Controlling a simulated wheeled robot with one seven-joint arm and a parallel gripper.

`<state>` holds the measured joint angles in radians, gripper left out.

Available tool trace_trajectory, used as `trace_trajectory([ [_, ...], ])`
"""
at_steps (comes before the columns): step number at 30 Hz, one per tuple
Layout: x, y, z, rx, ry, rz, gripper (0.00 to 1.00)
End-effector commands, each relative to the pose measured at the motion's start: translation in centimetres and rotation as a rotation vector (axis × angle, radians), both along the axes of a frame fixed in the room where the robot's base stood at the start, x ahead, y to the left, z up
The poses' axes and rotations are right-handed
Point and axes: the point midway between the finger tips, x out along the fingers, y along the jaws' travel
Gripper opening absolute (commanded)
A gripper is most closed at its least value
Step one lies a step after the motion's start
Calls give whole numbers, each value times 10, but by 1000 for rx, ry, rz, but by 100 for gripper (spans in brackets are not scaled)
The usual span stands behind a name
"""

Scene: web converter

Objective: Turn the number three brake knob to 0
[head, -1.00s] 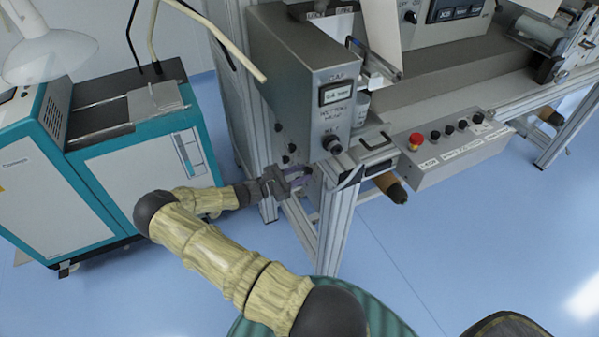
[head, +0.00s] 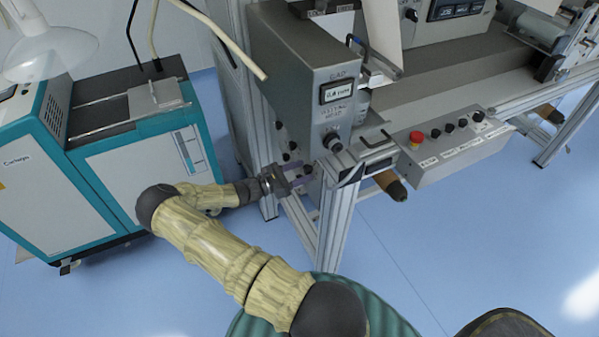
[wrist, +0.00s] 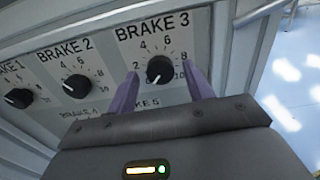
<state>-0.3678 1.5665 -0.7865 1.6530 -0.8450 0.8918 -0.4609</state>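The brake 3 knob (wrist: 159,69) is black and round, on a pale panel under the label "BRAKE 3" in the wrist view. Its white mark points to the lower left of its dial, at about the 0 end; the 0 itself is hard to read. My gripper (wrist: 161,71) is open, with one purple finger on each side of the knob and a visible gap on both sides. In the head view my gripper (head: 304,176) is at the machine's left side panel, and the fingers partly hide that spot.
The brake 2 knob (wrist: 77,86) and brake 1 knob (wrist: 19,98) are to the left. A "BRAKE 5" label is partly hidden below. A metal frame post (head: 336,215) stands right of my gripper. A teal and white cabinet (head: 150,160) stands left.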

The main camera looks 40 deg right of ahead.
Motion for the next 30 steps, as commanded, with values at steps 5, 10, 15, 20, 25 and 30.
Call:
trace_trajectory([
  [5, 0, 0, 1, -2, -1, -1, 52],
  [10, 2, 7, 1, -2, -3, 0, 52],
  [15, 8, 30, 0, 0, -1, 2, 52],
  [20, 16, 61, -1, 0, -3, 3, 52],
  [25, 24, 94, -1, 0, -3, 3, 52],
  [30, 31, 127, -1, -1, -3, 3, 52],
])
